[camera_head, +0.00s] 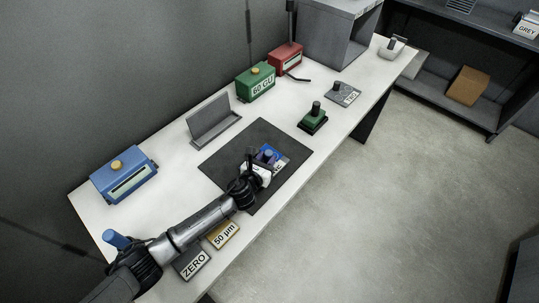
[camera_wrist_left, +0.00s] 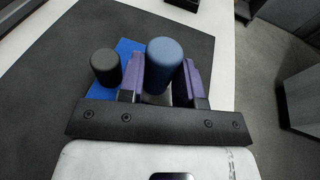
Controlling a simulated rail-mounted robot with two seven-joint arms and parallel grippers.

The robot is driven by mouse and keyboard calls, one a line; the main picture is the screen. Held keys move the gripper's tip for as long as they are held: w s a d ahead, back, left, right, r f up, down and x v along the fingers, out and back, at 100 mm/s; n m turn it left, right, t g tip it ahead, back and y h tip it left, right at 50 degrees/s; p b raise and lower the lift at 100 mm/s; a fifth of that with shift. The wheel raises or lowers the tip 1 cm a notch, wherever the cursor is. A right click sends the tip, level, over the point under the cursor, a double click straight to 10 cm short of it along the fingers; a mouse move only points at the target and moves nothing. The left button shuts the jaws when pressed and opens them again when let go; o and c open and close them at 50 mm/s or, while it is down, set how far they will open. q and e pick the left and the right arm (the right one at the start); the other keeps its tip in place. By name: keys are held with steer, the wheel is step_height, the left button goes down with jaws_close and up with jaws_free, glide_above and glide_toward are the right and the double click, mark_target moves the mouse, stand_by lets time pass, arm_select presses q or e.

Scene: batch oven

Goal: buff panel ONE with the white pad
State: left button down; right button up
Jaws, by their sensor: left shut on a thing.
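My left gripper (camera_head: 266,158) is over the dark mat (camera_head: 233,143). Its purple fingers (camera_wrist_left: 163,80) are shut on a blue cylindrical handle (camera_wrist_left: 165,62). A little pale surface shows beneath the handle, but I cannot tell whether it is the white pad. A blue panel (camera_wrist_left: 127,48) lies on the mat beneath and beside the fingers, with a black knob (camera_wrist_left: 105,66) to the left of the handle. In the head view a label partly hidden by my gripper ends in what looks like "NE". Whether the held thing touches the panel is hidden. My right gripper is not in view.
Behind the mat stand a grey angled stand (camera_head: 211,118), a blue box (camera_head: 124,177), a green box (camera_head: 256,83) and a red box (camera_head: 286,58).

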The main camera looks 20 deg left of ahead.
arm_select(q)
steer(key=shift+s+a+p, duration=0.25)
steer(key=shift+s+p, duration=0.05)
steer(key=shift+s, duration=0.3)
steer(key=shift+s+a+p, duration=0.25)
steer(key=shift+s, duration=0.3)
steer(key=shift+s+a+p, duration=0.35)
steer(key=shift+s+a, duration=0.05)
steer(key=shift+s, duration=0.45)
steer(key=shift+w+d+b, duration=0.15)
steer(key=shift+w+d, duration=0.15)
steer(key=shift+w, duration=0.35)
steer(key=shift+w+d+b, duration=0.1)
steer(key=shift+w+d, duration=0.2)
steer(key=shift+w, duration=0.35)
steer(key=shift+w+d+b, duration=0.15)
steer(key=shift+w+d, duration=0.15)
steer(key=shift+w, duration=0.35)
steer(key=shift+w+d+b, duration=0.25)
steer(key=shift+w+d, duration=0.15)
steer(key=shift+w, duration=0.45)
steer(key=shift+w+d+b, duration=0.25)
steer(key=shift+w+d, duration=0.1)
steer(key=shift+w, duration=0.5)
